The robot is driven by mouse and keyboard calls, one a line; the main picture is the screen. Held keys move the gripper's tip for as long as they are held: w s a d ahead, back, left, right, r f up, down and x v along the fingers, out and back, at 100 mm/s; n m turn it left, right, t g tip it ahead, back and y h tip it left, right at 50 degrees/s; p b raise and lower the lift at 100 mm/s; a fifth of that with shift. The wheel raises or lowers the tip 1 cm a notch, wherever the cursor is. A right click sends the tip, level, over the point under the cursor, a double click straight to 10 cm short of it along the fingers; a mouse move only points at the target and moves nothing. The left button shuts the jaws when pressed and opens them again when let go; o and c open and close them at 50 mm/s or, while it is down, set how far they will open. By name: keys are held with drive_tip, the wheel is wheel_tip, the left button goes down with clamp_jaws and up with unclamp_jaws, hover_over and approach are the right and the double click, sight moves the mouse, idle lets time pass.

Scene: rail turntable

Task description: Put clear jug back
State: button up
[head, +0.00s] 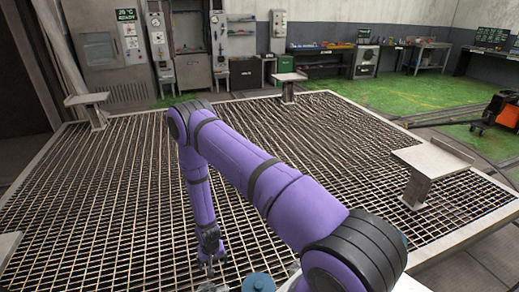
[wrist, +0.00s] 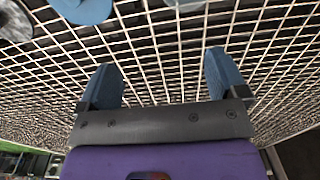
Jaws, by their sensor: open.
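My gripper (wrist: 161,62) is open and empty in the wrist view, its two blue fingers spread over the metal grating. In the head view my gripper (head: 211,256) points down near the bottom edge. I cannot clearly make out a clear jug. A greyish, glassy-looking round thing (wrist: 13,21) is cut off at the wrist view's top left, apart from the fingers; I cannot tell whether it is the jug. Beside it is a blue round thing (wrist: 82,8). A blue round thing (head: 258,283) also shows at the head view's bottom edge, right of my gripper.
The grating (head: 110,215) is a wide platform with a pale rim and looks mostly bare. Small raised plates stand at its left (head: 87,99), back (head: 288,78) and right (head: 432,161). Cabinets and benches line the far wall.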

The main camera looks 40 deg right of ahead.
drive_tip(key=w+r+n+t, duration=0.1)
drive_tip(key=w+r, duration=0.3)
drive_tip(key=r, duration=0.8)
drive_tip(key=w+r, duration=0.3)
drive_tip(key=r, duration=0.9)
drive_tip(key=s+r+n+t, duration=0.1)
drive_tip(key=s+r, duration=0.2)
drive_tip(key=r, duration=1.8)
drive_tip(key=s+r+t, duration=0.1)
drive_tip(key=s+r, duration=0.5)
drive_tip(key=r, duration=0.4)
drive_tip(key=s+r, duration=0.4)
drive_tip(key=s, duration=0.4)
drive_tip(key=s+d+r+n+t, duration=0.1)
drive_tip(key=s+r, duration=0.4)
drive_tip(key=s, duration=0.3)
drive_tip(key=s+r+n, duration=0.1)
drive_tip(key=s+r, duration=0.3)
drive_tip(key=s, duration=0.5)
drive_tip(key=shift+d+r+t, duration=0.15)
drive_tip(key=shift+r+t, duration=0.15)
drive_tip(key=shift+t, duration=0.1)
